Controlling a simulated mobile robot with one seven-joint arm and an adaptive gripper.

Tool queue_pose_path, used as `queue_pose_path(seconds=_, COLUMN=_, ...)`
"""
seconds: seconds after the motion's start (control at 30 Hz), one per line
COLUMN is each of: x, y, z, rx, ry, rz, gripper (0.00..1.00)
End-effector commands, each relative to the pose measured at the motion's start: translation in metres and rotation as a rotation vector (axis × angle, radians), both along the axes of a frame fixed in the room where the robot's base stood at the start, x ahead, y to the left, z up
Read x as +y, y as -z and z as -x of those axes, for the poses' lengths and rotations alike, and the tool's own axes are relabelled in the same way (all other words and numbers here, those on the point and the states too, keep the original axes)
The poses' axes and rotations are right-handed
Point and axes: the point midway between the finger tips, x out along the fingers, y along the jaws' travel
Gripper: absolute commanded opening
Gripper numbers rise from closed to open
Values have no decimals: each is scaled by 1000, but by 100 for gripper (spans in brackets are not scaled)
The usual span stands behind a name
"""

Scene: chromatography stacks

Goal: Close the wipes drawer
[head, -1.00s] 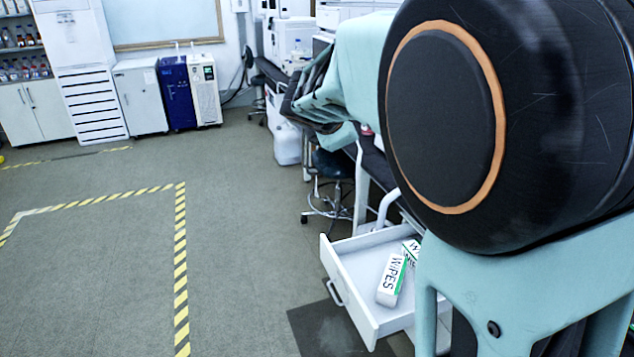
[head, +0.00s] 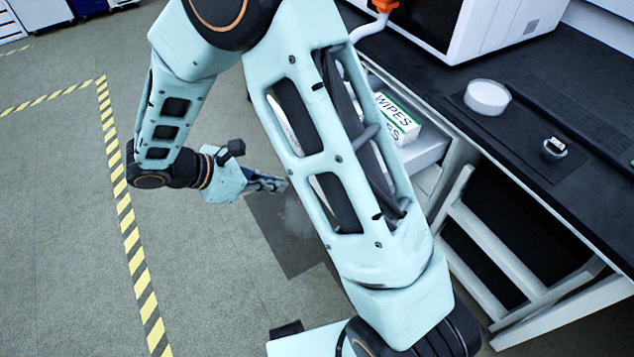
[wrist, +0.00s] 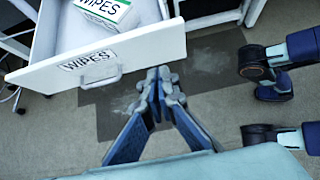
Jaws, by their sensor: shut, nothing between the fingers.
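The wipes drawer (wrist: 140,52) is white and stands pulled out, its front labelled WIPES and fitted with a pale bar handle (wrist: 102,78) in the wrist view. White-and-green wipes boxes (wrist: 108,12) lie inside; they also show behind my arm in the head view (head: 398,115). My gripper (wrist: 161,78) is shut and empty. In the wrist view its fingertips are by the lower right part of the drawer front, right of the handle; I cannot tell whether they touch it. In the head view my gripper (head: 274,184) points right toward the drawer, which my arm mostly hides.
A dark bench top (head: 560,175) runs along the right, with a white round dish (head: 487,97) and a small metal item (head: 553,149) on it. A white frame (head: 495,245) stands below. Open floor (head: 60,210) with yellow-black tape lies left.

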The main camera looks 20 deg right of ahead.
Motion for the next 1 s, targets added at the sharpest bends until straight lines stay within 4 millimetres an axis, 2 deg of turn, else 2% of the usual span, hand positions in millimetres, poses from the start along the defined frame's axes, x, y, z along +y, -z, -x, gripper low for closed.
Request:
queue_pose_path(seconds=0.17, x=-10, y=11, z=0, rx=6, ry=3, rz=5, gripper=0)
queue_pose_path(seconds=0.6, x=-74, y=74, z=-16, rx=7, ry=4, rz=3, gripper=0)
queue_pose_path(seconds=0.8, x=-99, y=69, z=-25, rx=2, ry=3, rz=2, gripper=0)
queue_pose_path(seconds=1.0, x=-109, y=69, z=-28, rx=2, ry=1, rz=2, gripper=0)
